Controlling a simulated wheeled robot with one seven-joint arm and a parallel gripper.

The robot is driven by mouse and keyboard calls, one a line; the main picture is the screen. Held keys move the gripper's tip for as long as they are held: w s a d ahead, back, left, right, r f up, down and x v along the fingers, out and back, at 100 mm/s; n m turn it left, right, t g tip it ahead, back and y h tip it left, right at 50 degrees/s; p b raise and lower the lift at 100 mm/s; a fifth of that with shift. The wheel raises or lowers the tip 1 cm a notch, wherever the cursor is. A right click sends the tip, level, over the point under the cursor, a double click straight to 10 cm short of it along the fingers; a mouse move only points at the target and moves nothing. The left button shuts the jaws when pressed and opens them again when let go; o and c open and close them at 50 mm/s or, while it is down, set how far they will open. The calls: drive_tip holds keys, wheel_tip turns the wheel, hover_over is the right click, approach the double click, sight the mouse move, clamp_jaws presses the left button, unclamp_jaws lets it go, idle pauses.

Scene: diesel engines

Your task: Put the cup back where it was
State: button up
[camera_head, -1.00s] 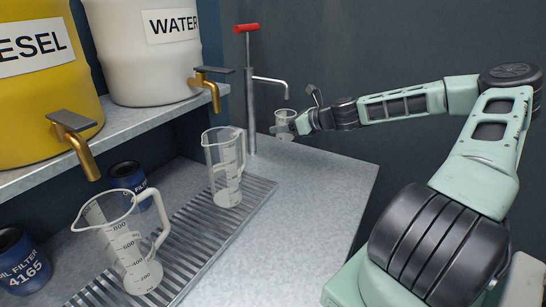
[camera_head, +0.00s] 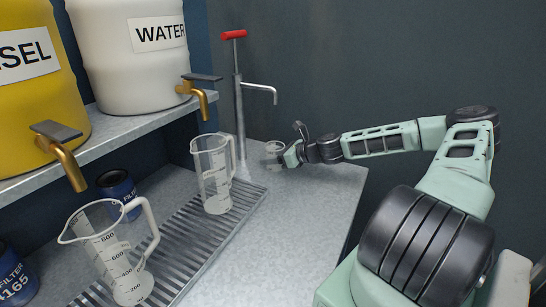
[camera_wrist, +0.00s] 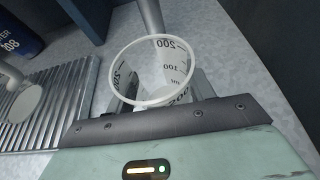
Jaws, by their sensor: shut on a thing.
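A small clear cup (camera_head: 274,148) with printed measuring marks is at the far end of the grey counter, near the pump's spout. My gripper (camera_head: 285,153) is shut on the cup from the right side. In the wrist view the cup (camera_wrist: 152,72) sits between the jaws, rim toward the camera, empty inside. The jaws are partly hidden behind the cup. I cannot tell for sure whether its base touches the counter.
The hand pump (camera_head: 240,110) with a red handle stands just left of the cup. Two measuring jugs, one farther (camera_head: 213,175) and one nearer (camera_head: 112,255), stand on the ribbed drain grate (camera_head: 190,245). The counter (camera_head: 300,215) right of the grate is clear.

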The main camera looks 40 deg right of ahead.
drive_tip(key=o, duration=1)
drive_tip(key=b+v, duration=0.1)
drive_tip(key=v, duration=1.1)
